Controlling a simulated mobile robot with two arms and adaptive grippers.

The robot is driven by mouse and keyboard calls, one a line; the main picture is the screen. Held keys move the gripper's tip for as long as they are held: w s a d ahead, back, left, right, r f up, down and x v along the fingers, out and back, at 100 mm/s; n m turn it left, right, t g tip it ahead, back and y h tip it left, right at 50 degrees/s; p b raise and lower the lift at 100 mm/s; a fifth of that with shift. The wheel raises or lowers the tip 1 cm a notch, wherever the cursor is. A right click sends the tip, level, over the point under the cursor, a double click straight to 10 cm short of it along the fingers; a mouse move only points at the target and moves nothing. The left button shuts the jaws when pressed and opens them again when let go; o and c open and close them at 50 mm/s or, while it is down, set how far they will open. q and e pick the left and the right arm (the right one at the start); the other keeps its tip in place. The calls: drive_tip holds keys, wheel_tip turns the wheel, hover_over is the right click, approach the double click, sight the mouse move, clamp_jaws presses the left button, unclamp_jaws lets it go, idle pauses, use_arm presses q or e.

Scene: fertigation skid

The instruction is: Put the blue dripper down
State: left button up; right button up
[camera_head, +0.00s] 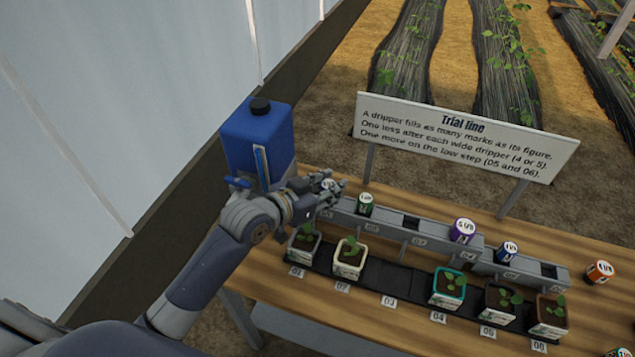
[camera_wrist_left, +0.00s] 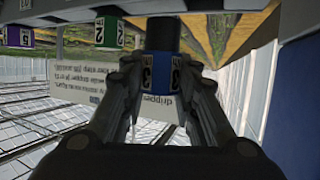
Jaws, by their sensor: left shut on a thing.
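My left gripper (camera_head: 330,192) is at the left end of the grey rail (camera_head: 386,226), beside the blue tank. It is shut on a blue dripper (camera_wrist_left: 160,77) marked 3, which sits between the fingers in the left wrist view. A dark stem (camera_wrist_left: 163,36) shows beyond the dripper, towards the rail. In the head view the fingers hide most of the dripper, and I cannot tell whether it is seated in the rail. Another blue dripper (camera_head: 507,251) stands on the low step. My right gripper is not in view.
A green dripper (camera_head: 365,204) and a purple dripper (camera_head: 462,231) stand on the rail; an orange one (camera_head: 598,272) is on the table at right. Potted seedlings (camera_head: 348,259) line the front. A blue tank (camera_head: 258,145) and a sign (camera_head: 465,138) stand behind.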

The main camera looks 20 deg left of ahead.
use_arm(q)
drive_tip(key=shift+w+a+f, duration=0.1)
drive_tip(key=shift+w+a, duration=1)
drive_tip(key=shift+a, duration=0.15)
drive_tip(key=shift+w+a, duration=0.25)
drive_tip(key=shift+f, duration=0.25)
wheel_tip(320, 180, down, 3)
drive_tip(key=shift+p, duration=0.55)
drive_tip(key=shift+f, duration=0.2)
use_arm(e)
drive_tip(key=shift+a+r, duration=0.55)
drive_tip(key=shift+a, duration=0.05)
use_arm(q)
drive_tip(key=o, duration=0.9)
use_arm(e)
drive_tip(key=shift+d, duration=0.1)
